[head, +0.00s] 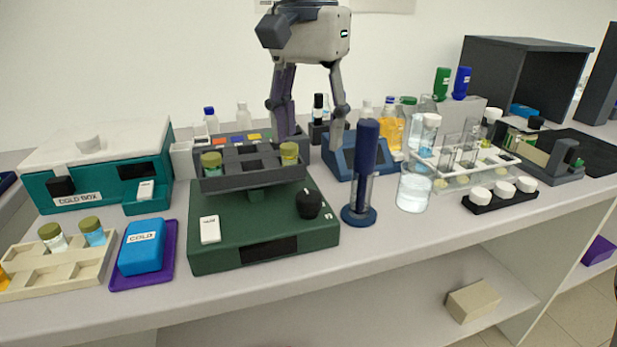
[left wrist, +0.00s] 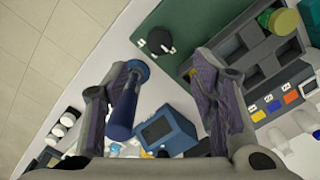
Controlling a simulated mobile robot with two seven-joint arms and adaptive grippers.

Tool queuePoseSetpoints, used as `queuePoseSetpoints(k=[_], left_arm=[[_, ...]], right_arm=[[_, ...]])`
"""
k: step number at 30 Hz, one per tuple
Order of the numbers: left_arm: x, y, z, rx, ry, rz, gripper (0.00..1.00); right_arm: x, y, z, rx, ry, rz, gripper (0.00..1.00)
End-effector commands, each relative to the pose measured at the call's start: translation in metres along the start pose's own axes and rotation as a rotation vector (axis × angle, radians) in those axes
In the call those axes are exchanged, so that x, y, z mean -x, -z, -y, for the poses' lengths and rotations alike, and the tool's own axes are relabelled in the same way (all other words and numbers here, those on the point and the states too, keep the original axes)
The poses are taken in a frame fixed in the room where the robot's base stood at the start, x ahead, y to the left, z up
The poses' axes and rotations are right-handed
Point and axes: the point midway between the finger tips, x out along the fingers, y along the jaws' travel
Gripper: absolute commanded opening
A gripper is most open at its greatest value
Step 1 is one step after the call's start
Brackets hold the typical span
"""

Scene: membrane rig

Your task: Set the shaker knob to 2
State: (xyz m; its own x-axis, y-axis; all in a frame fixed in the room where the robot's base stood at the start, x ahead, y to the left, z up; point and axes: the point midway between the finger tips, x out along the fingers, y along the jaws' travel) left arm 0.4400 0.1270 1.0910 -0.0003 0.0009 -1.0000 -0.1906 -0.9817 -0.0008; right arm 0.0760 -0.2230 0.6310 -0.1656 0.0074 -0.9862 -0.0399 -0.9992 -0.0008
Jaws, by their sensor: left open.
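The shaker (head: 265,258) is a dark green box with a grey vial platform on top. Its round black knob (head: 308,203) sits at the right of the top face. In the left wrist view the knob (left wrist: 160,40) lies past and between my fingertips, untouched, with a small white mark at its edge. The setting is too small to read. My left gripper (head: 311,135) hangs fingers down, open and empty, at the back right of the shaker; it also shows in the left wrist view (left wrist: 163,65). My right gripper is not in view.
A tall dark blue cylinder on a round base (head: 366,150) stands right of the shaker, close to one finger in the wrist view. A blue device (head: 345,160) is behind. Two olive-capped vials (head: 289,153) sit on the platform.

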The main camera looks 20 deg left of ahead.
Motion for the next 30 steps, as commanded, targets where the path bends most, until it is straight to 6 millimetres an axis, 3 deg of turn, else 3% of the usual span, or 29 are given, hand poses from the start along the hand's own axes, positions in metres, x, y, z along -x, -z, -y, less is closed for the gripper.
queuePoseSetpoints(k=[6, 12, 22, 28, 30], left_arm=[[-0.054, -0.002, 0.000, -0.001, 0.000, -0.002, 0.52], [-0.089, -0.001, 0.000, 0.000, 0.000, -0.002, 0.52], [-0.097, 0.000, 0.000, 0.001, 0.000, -0.003, 0.52], [-0.097, 0.000, 0.000, 0.001, 0.000, -0.003, 0.09], [-0.097, 0.000, 0.000, 0.000, 0.000, -0.003, 0.04]], right_arm=[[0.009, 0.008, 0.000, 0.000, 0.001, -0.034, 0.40], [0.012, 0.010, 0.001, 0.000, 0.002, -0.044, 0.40], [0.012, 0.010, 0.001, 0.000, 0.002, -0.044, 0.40], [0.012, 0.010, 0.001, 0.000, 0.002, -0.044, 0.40], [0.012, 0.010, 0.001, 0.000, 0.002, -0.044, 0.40]])
